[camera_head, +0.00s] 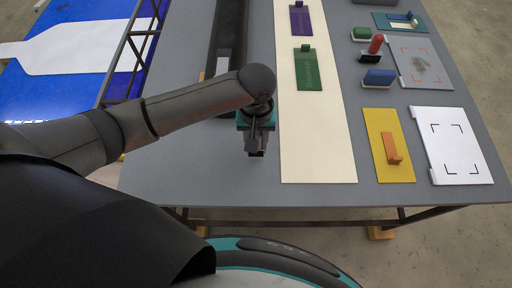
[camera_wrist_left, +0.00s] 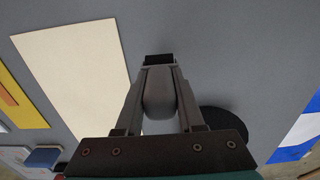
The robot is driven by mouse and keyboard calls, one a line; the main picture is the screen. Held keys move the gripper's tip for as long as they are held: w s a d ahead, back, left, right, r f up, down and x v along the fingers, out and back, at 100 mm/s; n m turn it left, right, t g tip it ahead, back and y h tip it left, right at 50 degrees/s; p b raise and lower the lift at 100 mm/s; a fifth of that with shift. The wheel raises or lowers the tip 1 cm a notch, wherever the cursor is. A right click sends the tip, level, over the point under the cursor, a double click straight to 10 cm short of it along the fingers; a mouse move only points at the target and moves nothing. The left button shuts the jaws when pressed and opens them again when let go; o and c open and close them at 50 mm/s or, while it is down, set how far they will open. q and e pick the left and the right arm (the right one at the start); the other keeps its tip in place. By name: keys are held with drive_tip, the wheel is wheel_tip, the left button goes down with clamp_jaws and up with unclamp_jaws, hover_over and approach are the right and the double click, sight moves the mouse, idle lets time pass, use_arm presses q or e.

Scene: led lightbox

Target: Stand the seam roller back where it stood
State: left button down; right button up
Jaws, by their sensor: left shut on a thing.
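My left gripper (camera_head: 257,150) hangs over the near part of the grey table, just left of the long cream board. In the left wrist view the left gripper (camera_wrist_left: 160,68) is shut on a grey, rounded piece (camera_wrist_left: 159,95) with a dark end at the fingertips, which I take to be the seam roller. The fingers hide much of it, and whether it touches the table I cannot tell. A dark round-edged shape (camera_wrist_left: 230,122) lies beyond the fingers on the right in the wrist view. My right gripper is not in view.
The cream board (camera_head: 315,130) carries a green block plate (camera_head: 306,75) and a purple one (camera_head: 301,22). A yellow board (camera_head: 383,165) with an orange handle and a white marked panel (camera_head: 455,150) lie right. A dark channel (camera_head: 236,35) runs behind. Bare grey table surrounds the gripper.

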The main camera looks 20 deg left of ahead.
use_arm(q)
wheel_tip(320, 180, down, 4)
drive_tip(key=shift+f+b, duration=0.15)
drive_tip(key=shift+b, duration=0.15)
drive_tip(key=shift+f, duration=0.15)
drive_tip(key=shift+f, duration=0.15)
drive_tip(key=c, duration=0.5)
unclamp_jaws()
wheel_tip(320, 180, up, 12)
drive_tip(key=shift+r+p, duration=0.2)
drive_tip(key=shift+p, duration=0.65)
